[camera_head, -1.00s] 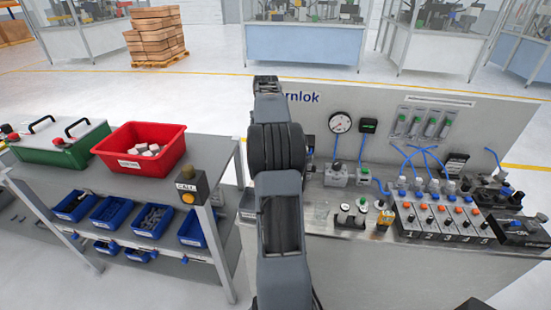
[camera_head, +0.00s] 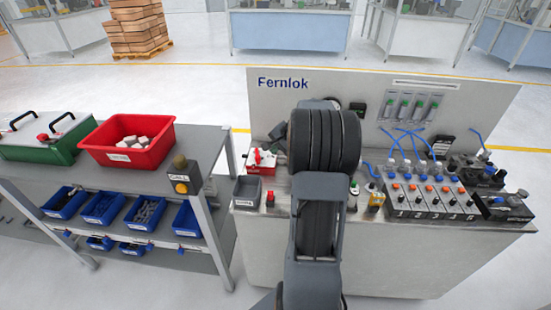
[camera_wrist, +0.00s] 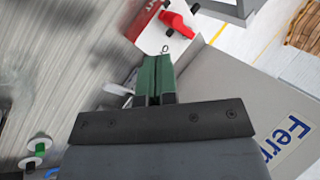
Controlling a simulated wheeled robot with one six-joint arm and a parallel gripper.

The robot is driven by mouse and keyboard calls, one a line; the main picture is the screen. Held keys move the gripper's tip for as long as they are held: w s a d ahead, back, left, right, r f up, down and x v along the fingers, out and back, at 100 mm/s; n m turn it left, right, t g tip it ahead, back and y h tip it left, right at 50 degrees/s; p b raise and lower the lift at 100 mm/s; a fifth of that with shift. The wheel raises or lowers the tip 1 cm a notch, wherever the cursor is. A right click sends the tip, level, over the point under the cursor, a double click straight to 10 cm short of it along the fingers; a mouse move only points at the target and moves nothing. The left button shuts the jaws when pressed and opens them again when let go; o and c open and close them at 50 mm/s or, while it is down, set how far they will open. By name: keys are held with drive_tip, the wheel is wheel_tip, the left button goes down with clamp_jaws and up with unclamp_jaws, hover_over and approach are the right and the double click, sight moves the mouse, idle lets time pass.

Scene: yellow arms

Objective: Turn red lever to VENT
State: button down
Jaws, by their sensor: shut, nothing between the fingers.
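The red lever (camera_wrist: 178,23) shows near the top of the wrist view, on a red-and-white block (camera_wrist: 150,28). In the head view this block (camera_head: 262,160) stands on the left part of the grey bench, and the lever on it is small. My gripper (camera_wrist: 157,62) has green fingers, closed together and empty. In the wrist view the fingertips lie just below the lever, with a gap between them in the picture. I cannot tell the depth. No VENT marking is readable. My arm hides the middle of the bench.
A grey bin (camera_head: 247,190) and a small red button (camera_head: 270,199) are beside the block. The Fernlok back panel (camera_head: 340,85) rises behind. Numbered valve blocks (camera_head: 425,195) fill the right side. A shelf cart with a red bin (camera_head: 128,150) stands left.

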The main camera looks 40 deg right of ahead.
drive_tip(key=w+f+n, duration=0.2)
drive_tip(key=w+f+n+p, duration=0.1)
drive_tip(key=w+f+n, duration=0.1)
drive_tip(key=f+n, duration=0.1)
drive_tip(key=w+f+n+p, duration=0.1)
drive_tip(key=w+f+n, duration=0.1)
drive_tip(key=f+n, duration=0.1)
drive_tip(key=shift+d+f+t+h, duration=0.15)
drive_tip(key=shift+f+t+h, duration=0.15)
drive_tip(key=shift+h, duration=0.1)
idle(0.3)
